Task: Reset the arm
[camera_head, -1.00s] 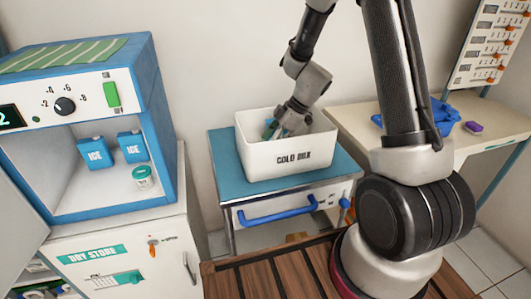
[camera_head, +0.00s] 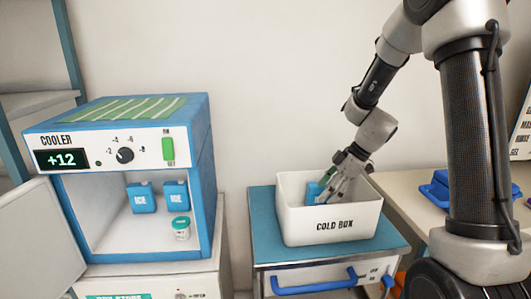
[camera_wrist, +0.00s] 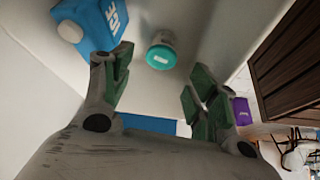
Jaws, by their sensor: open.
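My gripper (camera_head: 338,186) reaches down into the white cold box (camera_head: 335,224), with its fingers partly hidden by the box's front wall. In the wrist view my gripper (camera_wrist: 158,88) has its green-padded fingers spread wide, with nothing held between them. A blue ice pack (camera_head: 314,192) stands in the box just left of the fingers; it also shows in the wrist view (camera_wrist: 100,24), beyond the left finger. A small jar with a teal lid (camera_wrist: 160,56) is beyond the gap between the fingers, apart from both.
The cold box stands on a teal-topped cart (camera_head: 264,222). At left is a blue cooler (camera_head: 200,150) with its door (camera_head: 38,240) open, holding two ice packs (camera_head: 142,198) and a jar (camera_head: 181,228). A counter (camera_head: 400,190) with a blue item (camera_head: 436,188) is at right.

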